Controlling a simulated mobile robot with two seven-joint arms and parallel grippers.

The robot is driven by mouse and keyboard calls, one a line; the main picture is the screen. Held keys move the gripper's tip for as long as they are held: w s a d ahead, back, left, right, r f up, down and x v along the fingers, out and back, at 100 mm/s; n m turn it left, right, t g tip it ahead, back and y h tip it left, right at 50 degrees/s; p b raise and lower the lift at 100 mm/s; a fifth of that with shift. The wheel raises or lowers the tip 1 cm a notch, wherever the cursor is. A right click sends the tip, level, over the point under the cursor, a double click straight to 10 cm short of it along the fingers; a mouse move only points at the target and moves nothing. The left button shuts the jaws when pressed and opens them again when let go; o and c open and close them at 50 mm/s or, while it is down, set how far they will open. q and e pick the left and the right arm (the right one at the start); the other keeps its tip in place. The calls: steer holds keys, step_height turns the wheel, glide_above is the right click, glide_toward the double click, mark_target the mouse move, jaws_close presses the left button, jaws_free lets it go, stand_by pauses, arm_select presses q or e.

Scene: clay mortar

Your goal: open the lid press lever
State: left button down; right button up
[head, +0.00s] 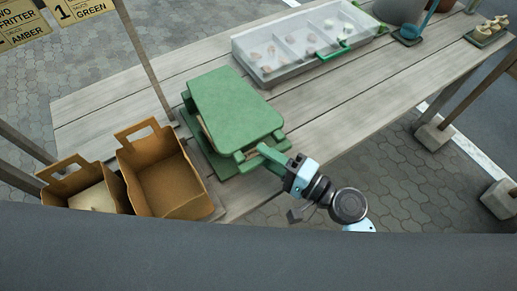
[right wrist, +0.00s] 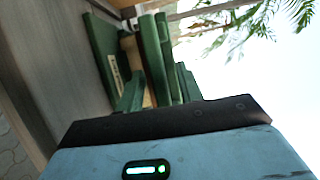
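The green press (head: 235,108) sits on the wooden table with its flat lid down over the base. A green bar-like part (head: 272,156), apparently the lever, sticks out at its near right side. My right gripper (head: 287,172) is at the outer end of this part, and its fingertips are hard to tell from the green. In the right wrist view, green upright bars (right wrist: 152,60) stand close in front of the gripper, with the press body (right wrist: 103,50) to their left. Whether the fingers are closed on the lever is unclear. My left gripper is out of view.
Two brown cartons (head: 165,180) stand left of the press, at the near edge. A clear-lidded case (head: 305,42) with a green handle lies at the back. A wooden post (head: 145,60) rises left of the press. Table boards right of the press are clear.

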steer(key=shift+x, duration=1.4)
steer(key=shift+c, duration=0.3)
jaws_close()
